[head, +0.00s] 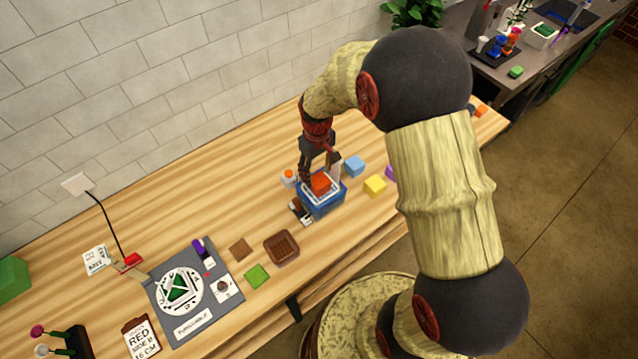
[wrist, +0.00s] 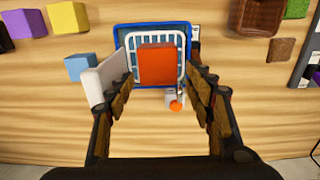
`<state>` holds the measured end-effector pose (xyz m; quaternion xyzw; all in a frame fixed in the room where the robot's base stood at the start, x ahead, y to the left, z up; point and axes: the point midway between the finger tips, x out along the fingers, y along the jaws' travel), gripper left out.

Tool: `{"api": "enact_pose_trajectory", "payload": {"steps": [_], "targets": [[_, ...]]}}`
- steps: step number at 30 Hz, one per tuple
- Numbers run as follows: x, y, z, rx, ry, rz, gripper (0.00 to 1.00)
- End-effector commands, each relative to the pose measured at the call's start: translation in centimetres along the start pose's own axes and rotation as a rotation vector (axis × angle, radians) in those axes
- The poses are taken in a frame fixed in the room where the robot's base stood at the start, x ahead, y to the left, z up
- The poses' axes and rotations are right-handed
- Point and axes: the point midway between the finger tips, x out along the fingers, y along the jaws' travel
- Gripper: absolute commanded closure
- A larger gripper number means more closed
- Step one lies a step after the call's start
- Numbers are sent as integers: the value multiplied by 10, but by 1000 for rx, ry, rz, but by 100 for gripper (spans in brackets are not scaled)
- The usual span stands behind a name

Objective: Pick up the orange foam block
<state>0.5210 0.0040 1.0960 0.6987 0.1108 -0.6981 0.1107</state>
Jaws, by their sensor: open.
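An orange foam block (wrist: 157,64) lies on a white rack (wrist: 174,38) inside a blue crate (wrist: 121,34), seen from above in the wrist view. The block (head: 321,183) and crate (head: 324,207) also show in the head view, near the middle of the table. My gripper (wrist: 158,82) is open and points down at the crate, with its fingertips on either side of the block's near end in the wrist view. No contact shows, and I cannot tell the height gap. In the head view my gripper (head: 320,168) is over the crate and partly covers it.
A white panel (wrist: 104,79) stands close beside the crate. A small white item with an orange top (wrist: 175,103) is close by. Blue (head: 353,166) and yellow (head: 375,185) blocks and a brown tray (head: 281,247) stand nearby. The table front left of the crate has free room.

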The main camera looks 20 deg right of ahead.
Motion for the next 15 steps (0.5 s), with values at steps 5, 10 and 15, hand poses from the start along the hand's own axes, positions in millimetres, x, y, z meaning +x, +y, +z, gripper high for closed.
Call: {"api": "enact_pose_trajectory", "payload": {"steps": [5,10,15], "targets": [[22,2,6,1,-5,-2,47],[44,3,6,1,-2,0,47],[51,3,6,1,-1,0,47]]}}
